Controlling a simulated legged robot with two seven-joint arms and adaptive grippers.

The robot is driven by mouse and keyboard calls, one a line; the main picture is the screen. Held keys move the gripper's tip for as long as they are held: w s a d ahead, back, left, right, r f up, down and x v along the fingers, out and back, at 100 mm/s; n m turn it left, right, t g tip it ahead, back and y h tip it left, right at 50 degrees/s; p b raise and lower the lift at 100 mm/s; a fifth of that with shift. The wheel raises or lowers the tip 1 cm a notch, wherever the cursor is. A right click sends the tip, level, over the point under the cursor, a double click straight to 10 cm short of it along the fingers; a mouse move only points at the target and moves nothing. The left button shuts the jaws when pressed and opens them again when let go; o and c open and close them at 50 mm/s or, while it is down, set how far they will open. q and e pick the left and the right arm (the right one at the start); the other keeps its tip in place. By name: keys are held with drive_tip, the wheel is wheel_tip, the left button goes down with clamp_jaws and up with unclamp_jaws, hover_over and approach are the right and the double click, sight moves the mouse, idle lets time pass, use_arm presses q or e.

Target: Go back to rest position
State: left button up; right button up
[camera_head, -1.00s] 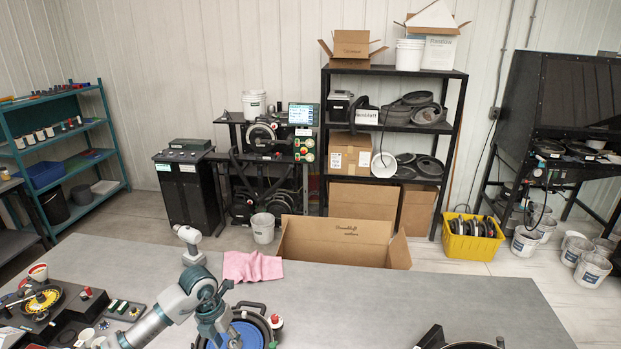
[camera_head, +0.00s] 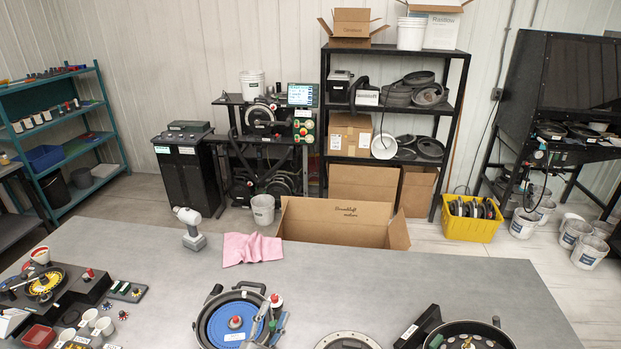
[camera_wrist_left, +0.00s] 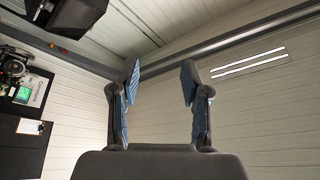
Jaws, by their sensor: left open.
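My left gripper (camera_head: 269,325) shows only as two bluish fingertips at the bottom edge of the head view, in front of the right part of the seed meter with the blue disc (camera_head: 226,322). In the left wrist view the gripper (camera_wrist_left: 160,82) is open, its two blue-padded fingers apart with nothing between them. It points up toward the wall and ceiling. The rest of the left arm is out of the head view. My right gripper is not in view.
The grey table (camera_head: 330,280) holds a pink cloth (camera_head: 252,248), a white-and-grey device (camera_head: 190,228), a black round housing (camera_head: 468,335) at right and small parts with a red bin (camera_head: 40,337) at left. An open cardboard box (camera_head: 335,222) stands behind it. The table's middle is clear.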

use_arm(q)
drive_tip(key=s+a+f+n+g+y, duration=0.4)
drive_tip(key=a+f, duration=0.1)
drive_tip(key=f, duration=0.4)
drive_tip(key=s+a+f+n+g+y, duration=0.3)
drive_tip(key=s+a+f+n+y, duration=0.15)
drive_tip(key=f, duration=0.45)
drive_tip(key=s+a+f+n+g, duration=0.1)
drive_tip(key=s+f+g, duration=0.45)
drive_tip(key=s, duration=0.35)
drive_tip(key=s+a+f+n+g, duration=0.15)
drive_tip(key=s+f+g, duration=0.35)
drive_tip(key=s, duration=0.5)
drive_tip(key=s+f+b, duration=0.3)
drive_tip(key=f+b, duration=0.3)
drive_tip(key=f, duration=2.9)
drive_tip(key=s+a+f+g+b, duration=0.1)
drive_tip(key=s+f+b, duration=0.1)
drive_tip(key=s+f, duration=0.6)
drive_tip(key=s+a+f+b, duration=0.2)
drive_tip(key=s+f, duration=0.7)
drive_tip(key=f, duration=0.1)
drive_tip(key=shift+s+a+f+m+g, duration=0.25)
drive_tip(key=shift+s+f+m+g, duration=0.05)
drive_tip(key=shift+f+g, duration=0.05)
